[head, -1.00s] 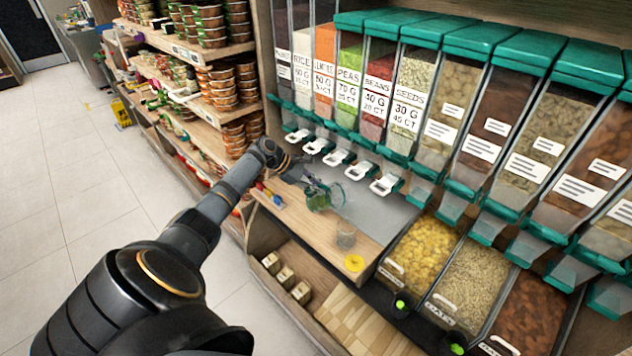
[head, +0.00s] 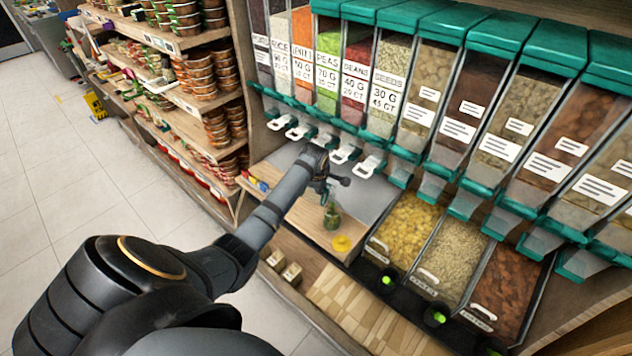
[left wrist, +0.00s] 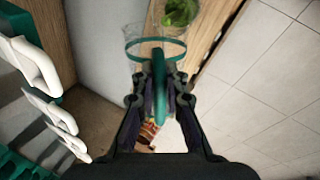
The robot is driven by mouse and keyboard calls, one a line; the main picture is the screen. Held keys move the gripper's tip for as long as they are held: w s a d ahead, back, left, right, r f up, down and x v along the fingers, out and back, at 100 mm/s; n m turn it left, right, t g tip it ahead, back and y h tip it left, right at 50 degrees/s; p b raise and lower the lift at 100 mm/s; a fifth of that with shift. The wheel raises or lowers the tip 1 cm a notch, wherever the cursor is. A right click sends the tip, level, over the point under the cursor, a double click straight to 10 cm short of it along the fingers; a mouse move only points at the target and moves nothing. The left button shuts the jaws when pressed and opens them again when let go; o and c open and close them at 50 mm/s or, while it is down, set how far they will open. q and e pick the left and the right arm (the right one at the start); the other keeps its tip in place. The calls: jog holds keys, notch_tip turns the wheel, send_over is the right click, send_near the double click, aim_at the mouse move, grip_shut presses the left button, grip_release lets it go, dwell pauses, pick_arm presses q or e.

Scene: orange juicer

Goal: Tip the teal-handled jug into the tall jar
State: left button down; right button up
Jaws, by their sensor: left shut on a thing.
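My left gripper (head: 326,184) is out over the wooden counter and also shows in the left wrist view (left wrist: 158,98). It is shut on the teal handle of the clear jug (left wrist: 157,88), whose teal rim faces away from me there. In the head view the jug is mostly hidden behind the gripper, so its exact tilt cannot be told. The clear tall jar (head: 332,220) stands on the counter just below the gripper, with green pieces inside. It shows at the top edge of the left wrist view (left wrist: 181,14). My right gripper is not in view.
A yellow disc (head: 341,244) lies on the counter near the jar. White dispenser spouts (head: 345,154) line the back above a grey strip. Open bins (head: 408,228) are to the right. Shelves of tubs (head: 205,95) stand to the left.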

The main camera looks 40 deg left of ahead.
pick_arm(q)
jog(key=shift+w+d+r+y, duration=0.1)
jog(key=shift+d+r+y, duration=0.05)
jog(key=shift+d+y, duration=0.2)
jog(key=shift+w+d+r+y, duration=0.1)
jog(key=shift+d+y, duration=0.15)
jog(key=shift+d, duration=0.2)
jog(key=shift+w+d+m+g+y, duration=0.1)
jog(key=shift+d+m+g+y, duration=0.2)
jog(key=shift+d+y, duration=0.3)
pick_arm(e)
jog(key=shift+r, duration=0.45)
pick_arm(q)
jog(key=shift+a, duration=0.2)
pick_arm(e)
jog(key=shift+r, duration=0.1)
